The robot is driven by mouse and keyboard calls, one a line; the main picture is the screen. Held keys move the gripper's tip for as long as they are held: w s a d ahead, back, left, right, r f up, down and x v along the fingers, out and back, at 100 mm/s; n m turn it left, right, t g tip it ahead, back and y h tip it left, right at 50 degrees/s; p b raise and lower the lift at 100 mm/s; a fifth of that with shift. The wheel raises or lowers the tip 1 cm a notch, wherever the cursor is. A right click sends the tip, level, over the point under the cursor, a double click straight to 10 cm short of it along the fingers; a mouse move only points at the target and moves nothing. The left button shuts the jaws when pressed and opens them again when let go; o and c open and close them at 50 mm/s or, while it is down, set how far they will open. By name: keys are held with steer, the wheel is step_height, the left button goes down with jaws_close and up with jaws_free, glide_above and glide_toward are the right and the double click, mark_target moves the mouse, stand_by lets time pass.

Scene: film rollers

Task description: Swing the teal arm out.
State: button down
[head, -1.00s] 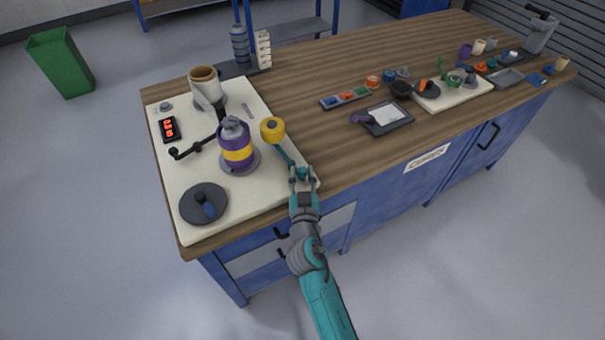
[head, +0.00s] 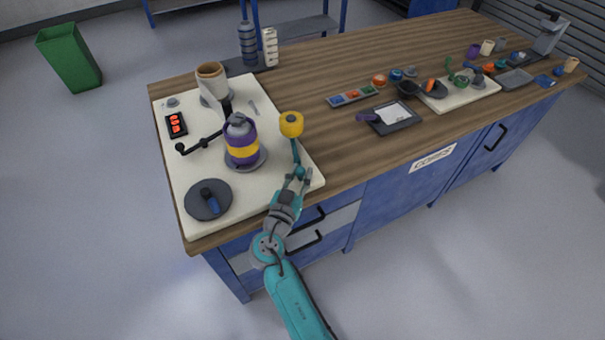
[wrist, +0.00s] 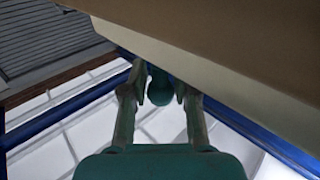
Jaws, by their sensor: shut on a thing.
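The teal arm (head: 296,152) is a thin bar near the front right of the cream board. A yellow roller (head: 291,124) stands at its far end, clear of the purple drum with a yellow band (head: 241,143). My gripper (head: 299,175) is at the near end of the teal arm, by the board's right edge. In the wrist view my gripper (wrist: 160,92) has its two fingers closed around a teal knob (wrist: 160,75). The arm's pivot is not clear in the head view.
The cream board (head: 265,190) also carries a grey disc with a blue-and-black handle (head: 208,200), a black crank (head: 200,144) and a tan-topped cup (head: 212,82). The wooden bench (head: 325,140) is clear just right of the roller. A tablet (head: 393,117) lies farther right.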

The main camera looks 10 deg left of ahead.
steer(key=shift+s+f, duration=0.1)
steer(key=shift+f, duration=0.45)
steer(key=c, duration=0.9)
jaws_free()
steer(key=shift+c, duration=0.2)
steer(key=shift+s+a+f, duration=0.1)
steer(key=shift+s, duration=0.05)
steer(key=s+a+r, duration=0.1)
steer(key=s, duration=1)
steer(key=shift+s+a, duration=0.15)
steer(key=shift+a, duration=0.2)
